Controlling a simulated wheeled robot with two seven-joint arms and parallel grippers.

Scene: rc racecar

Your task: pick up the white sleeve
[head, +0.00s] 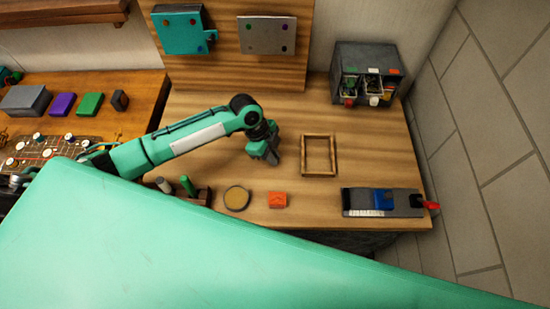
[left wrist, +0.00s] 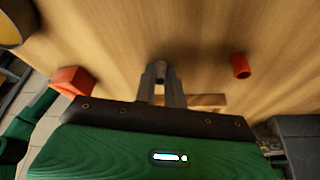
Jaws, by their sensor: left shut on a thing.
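My left gripper (head: 266,157) is low over the middle of the wooden table, left of the wooden frame. In the left wrist view its two fingers (left wrist: 161,82) are shut on a small short cylinder (left wrist: 160,70) at their tips. It looks grey in shadow and appears to be the white sleeve. In the head view the fingers hide it. I cannot tell whether it still touches the table. My right gripper is not in view.
The wooden frame (head: 318,155) lies right of the gripper. A red cylinder (left wrist: 240,66) stands on the table. A dark organizer (head: 350,62) is at back right, a grey fixture (head: 362,212) at front right.

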